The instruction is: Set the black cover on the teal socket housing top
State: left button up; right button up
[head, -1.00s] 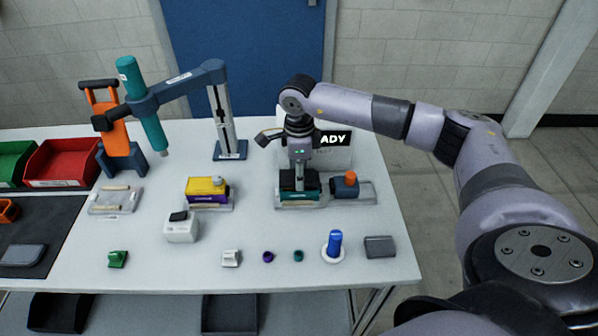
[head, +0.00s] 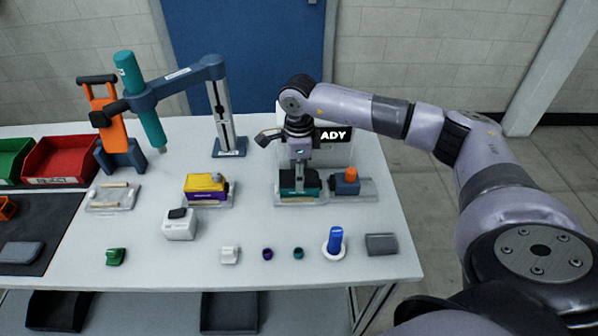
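The teal socket housing (head: 286,194) sits in a pale fixture at the back right of the table. The black cover (head: 286,180) is at the housing's top, level and lined up with it. Whether it is fully seated cannot be told. My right gripper (head: 299,185) points straight down at the middle of the cover, one finger in front of it. The far finger is hidden, so its grip cannot be made out. My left gripper is not in view.
An orange-topped block (head: 346,182) stands just right of the housing. A display sign (head: 335,135) is behind. A yellow-and-purple housing (head: 206,187) is left, near a tool arm (head: 180,85). Small parts and a blue button (head: 335,240) line the front.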

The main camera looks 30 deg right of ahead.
jog(key=o, duration=1.1)
jog(key=shift+o, duration=0.2)
jog(key=shift+r, duration=0.1)
notch_tip(320, 180, up, 12)
